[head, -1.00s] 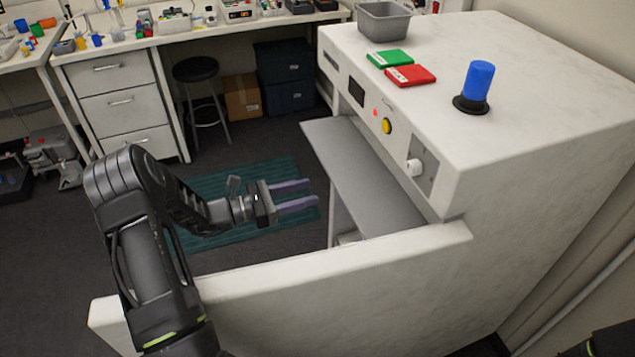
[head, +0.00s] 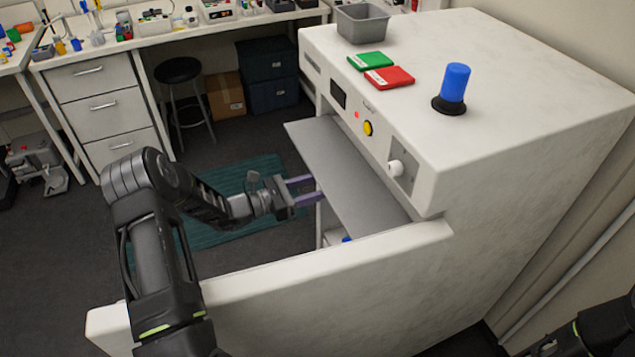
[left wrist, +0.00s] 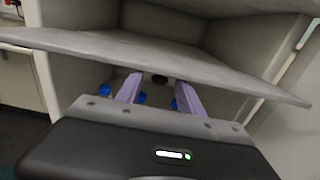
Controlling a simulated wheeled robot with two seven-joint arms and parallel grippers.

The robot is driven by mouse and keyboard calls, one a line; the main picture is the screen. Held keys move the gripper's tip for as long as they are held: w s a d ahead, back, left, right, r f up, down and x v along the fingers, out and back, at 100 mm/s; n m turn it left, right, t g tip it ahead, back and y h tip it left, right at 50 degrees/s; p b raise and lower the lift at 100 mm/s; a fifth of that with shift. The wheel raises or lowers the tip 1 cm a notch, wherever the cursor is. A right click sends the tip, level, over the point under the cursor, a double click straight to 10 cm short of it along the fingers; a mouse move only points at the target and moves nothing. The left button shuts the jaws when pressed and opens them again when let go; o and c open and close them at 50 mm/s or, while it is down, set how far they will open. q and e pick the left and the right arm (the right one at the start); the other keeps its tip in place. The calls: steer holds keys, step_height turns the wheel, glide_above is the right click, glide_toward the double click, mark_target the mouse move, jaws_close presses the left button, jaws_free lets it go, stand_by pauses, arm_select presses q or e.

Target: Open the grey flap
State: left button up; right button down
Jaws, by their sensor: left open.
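The grey flap (head: 345,170) sticks out at a slant from the front of the white machine (head: 530,130), below its control panel. In the left wrist view the flap (left wrist: 170,52) spans the picture as a tilted plate. My left gripper (head: 312,190) is open and empty, at the flap's outer edge. In the left wrist view its two purple fingers (left wrist: 155,90) point in below the flap, with their tips partly hidden by it. I cannot tell whether they touch it. Part of my right arm shows at the lower right; its gripper is not visible.
A white side wall (head: 330,262) runs in front of the opening, close to my left arm. Small blue items (left wrist: 104,90) show in the space under the flap. A grey bin (head: 362,22), green and red boxes and a blue cylinder (head: 454,82) stand on top of the machine.

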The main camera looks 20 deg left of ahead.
arm_select(q)
steer(key=shift+c, duration=0.6)
jaws_close()
stand_by(0.9)
